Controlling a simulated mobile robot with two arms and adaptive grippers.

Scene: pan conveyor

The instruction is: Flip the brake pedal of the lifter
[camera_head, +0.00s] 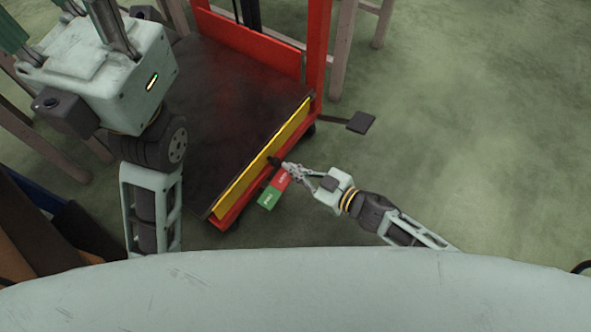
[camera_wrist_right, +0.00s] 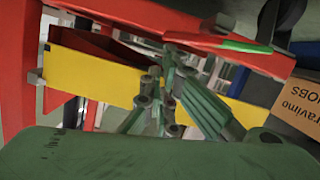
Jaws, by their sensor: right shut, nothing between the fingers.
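The brake pedal of the lifter, with a red part (camera_head: 281,180) and a green part (camera_head: 267,199), sticks out low beside the lifter's near side. My right gripper (camera_head: 286,166) is shut and empty, its fingertips close to the upper, red end of the pedal; whether they touch cannot be told. In the right wrist view the shut fingers (camera_wrist_right: 165,88) point toward the lifter's red and yellow side. My left gripper (camera_head: 112,25) is at the top left, above the lifter's platform; its fingertips are cut off by the frame.
The red lifter has a dark platform (camera_head: 215,95) with a yellow edge strip (camera_head: 262,158). A dark flat plate (camera_head: 361,122) sticks out at its right. Wooden legs (camera_head: 344,45) stand behind it. The green floor (camera_head: 470,130) at right is clear. A brown label (camera_wrist_right: 299,105) shows in the wrist view.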

